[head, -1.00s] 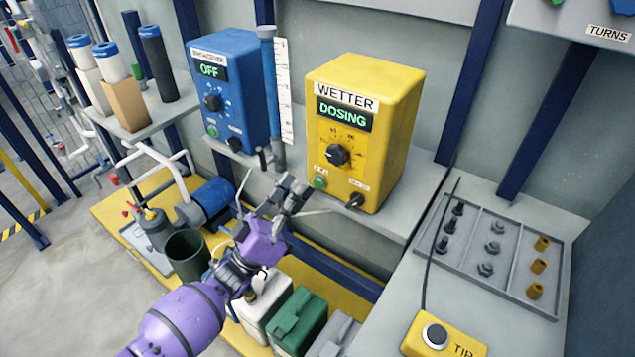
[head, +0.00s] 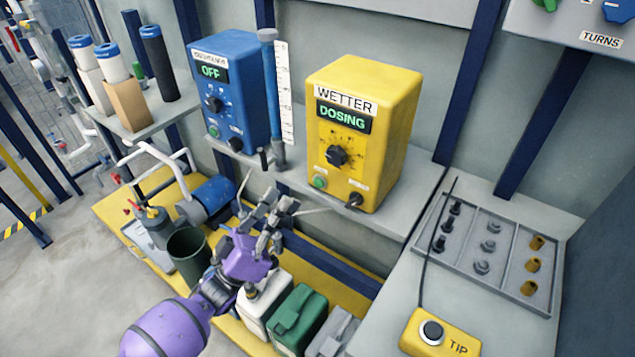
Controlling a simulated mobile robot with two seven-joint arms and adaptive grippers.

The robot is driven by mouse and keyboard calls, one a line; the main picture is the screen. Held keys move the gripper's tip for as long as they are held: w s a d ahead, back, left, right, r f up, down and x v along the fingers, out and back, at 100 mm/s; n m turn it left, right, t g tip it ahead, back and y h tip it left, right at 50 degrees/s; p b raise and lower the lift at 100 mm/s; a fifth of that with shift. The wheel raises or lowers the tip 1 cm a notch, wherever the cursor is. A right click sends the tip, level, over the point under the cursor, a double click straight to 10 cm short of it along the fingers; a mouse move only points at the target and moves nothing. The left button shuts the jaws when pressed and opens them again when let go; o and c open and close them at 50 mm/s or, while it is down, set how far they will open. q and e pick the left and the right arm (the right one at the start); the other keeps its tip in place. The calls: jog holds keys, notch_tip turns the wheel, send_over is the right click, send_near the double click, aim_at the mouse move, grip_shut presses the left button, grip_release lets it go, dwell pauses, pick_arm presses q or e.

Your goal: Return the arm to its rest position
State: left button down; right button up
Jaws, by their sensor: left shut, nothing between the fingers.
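My left arm comes in from the bottom left, purple with grey joints. Its gripper (head: 277,208) is shut and empty. In the picture it lies in front of the gap between the shelf edge and the yellow platform, below the blue box and to the lower left of the yellow WETTER box (head: 362,135). That box's display reads DOSING. The blue box (head: 230,95) has a display reading OFF. I see no contact between the gripper and either box. My right gripper is not in view.
Below the gripper stand a white jug (head: 265,303), a green jug (head: 298,318) and a dark green bucket (head: 188,256) on the yellow platform (head: 112,212). At right are a grey tray (head: 478,285) with bolts and brass fittings and a yellow TIP button box (head: 440,336).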

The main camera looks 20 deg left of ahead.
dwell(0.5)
